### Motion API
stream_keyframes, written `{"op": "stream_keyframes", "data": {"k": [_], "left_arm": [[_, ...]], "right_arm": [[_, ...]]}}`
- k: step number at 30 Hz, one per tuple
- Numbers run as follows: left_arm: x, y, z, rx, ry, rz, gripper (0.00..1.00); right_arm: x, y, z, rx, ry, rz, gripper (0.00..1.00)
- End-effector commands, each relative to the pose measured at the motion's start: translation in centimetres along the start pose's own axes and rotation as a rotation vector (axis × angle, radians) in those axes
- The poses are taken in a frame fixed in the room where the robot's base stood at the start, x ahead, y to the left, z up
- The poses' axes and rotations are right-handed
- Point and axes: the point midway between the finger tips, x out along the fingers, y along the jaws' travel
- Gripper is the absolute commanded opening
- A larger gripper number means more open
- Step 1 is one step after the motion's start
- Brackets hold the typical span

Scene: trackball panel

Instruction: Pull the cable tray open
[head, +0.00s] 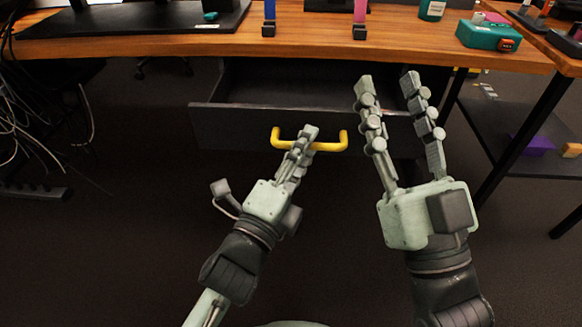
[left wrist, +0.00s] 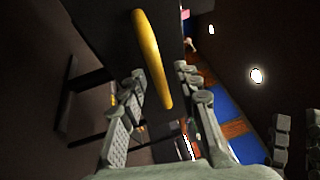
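The cable tray (head: 222,118) is a dark drawer under the wooden desk. It stands partly open, with its inside showing behind the front panel. A yellow bar handle (head: 330,147) is fixed to its front. My left gripper (head: 308,132) is at the middle of the handle. In the left wrist view the yellow handle (left wrist: 150,55) passes between the two fingers (left wrist: 158,80), with gaps visible beside it, so the gripper looks open around it. My right gripper (head: 388,82) is open and empty, in front of the tray's right end in the head view.
The wooden desk (head: 335,40) spans the top, with a teal box (head: 488,35) at its right. Loose cables (head: 25,110) hang at the left. A dark side shelf (head: 545,165) with a purple item stands at the right. The floor below the tray is clear.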

Motion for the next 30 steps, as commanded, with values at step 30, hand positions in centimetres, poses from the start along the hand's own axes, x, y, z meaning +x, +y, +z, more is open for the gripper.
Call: {"op": "stream_keyframes", "data": {"k": [30], "left_arm": [[-11.1, 0.0, 0.0, 0.0, 0.0, 0.0, 0.33]], "right_arm": [[0.0, 0.0, 0.1, 0.001, -0.001, 0.001, 0.4]]}}
